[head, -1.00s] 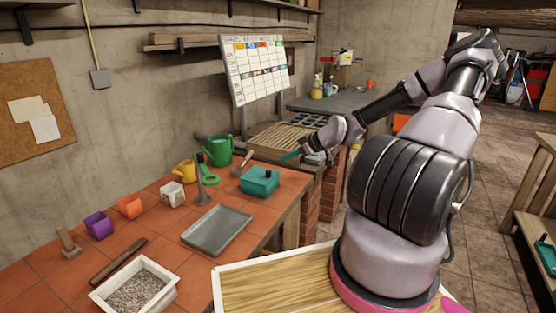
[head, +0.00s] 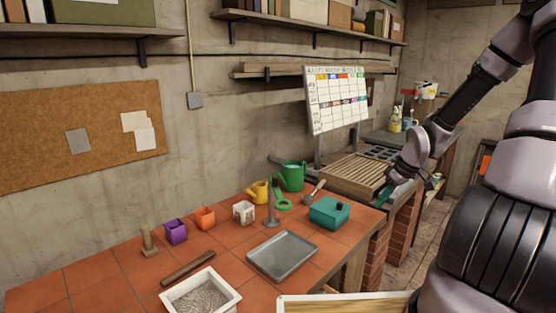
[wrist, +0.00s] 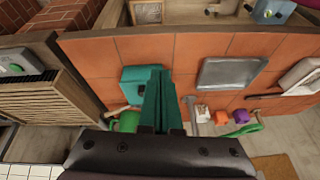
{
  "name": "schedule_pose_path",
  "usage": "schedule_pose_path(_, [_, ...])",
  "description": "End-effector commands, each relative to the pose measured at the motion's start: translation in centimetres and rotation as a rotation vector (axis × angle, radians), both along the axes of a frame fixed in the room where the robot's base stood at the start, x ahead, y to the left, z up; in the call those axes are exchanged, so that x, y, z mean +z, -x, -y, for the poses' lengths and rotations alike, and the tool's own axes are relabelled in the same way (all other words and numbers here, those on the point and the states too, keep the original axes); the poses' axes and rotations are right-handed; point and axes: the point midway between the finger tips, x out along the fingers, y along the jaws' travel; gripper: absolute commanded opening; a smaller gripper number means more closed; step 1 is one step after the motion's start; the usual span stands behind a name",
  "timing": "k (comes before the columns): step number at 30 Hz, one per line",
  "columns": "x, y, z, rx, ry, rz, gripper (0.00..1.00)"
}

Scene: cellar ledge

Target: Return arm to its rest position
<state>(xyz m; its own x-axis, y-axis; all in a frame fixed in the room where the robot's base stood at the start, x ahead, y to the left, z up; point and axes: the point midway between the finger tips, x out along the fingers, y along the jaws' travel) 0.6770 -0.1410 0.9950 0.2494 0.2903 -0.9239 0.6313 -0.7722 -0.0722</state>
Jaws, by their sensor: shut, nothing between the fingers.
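My gripper (head: 382,198) has teal fingers and hangs to the right of the teal box, near the right end of the tiled ledge. In the wrist view its fingers (wrist: 157,88) are together with nothing between them. My arm reaches in from the right edge of the head view, bent at the elbow. The teal box (head: 329,212) stands on the ledge, apart from the gripper in the head view. In the wrist view the box (wrist: 135,84) is partly hidden behind the fingers.
The terracotta-tiled ledge (head: 112,289) holds a metal tray (head: 283,256), a white gravel box (head: 203,297), small coloured pots, and yellow and green watering cans (head: 291,176). A slatted wooden tray (head: 353,177) lies behind my gripper. A whiteboard (head: 337,98) stands behind the ledge.

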Motion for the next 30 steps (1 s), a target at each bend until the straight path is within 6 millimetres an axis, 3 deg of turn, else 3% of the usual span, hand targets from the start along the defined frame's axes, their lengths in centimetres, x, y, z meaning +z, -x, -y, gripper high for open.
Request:
schedule_pose_path(7, [7.2,2.7,0.8,-0.209,0.195,-0.071,0.0])
schedule_pose_path(14, [15.5,5.8,-0.3,-0.46,0.249,-0.03,0.0])
schedule_pose_path(24, [27.0,13.1,-4.6,-0.805,0.041,0.091,0.0])
schedule_pose_path(30, [31.3,17.9,-7.1,-0.923,-0.185,0.105,0.0])
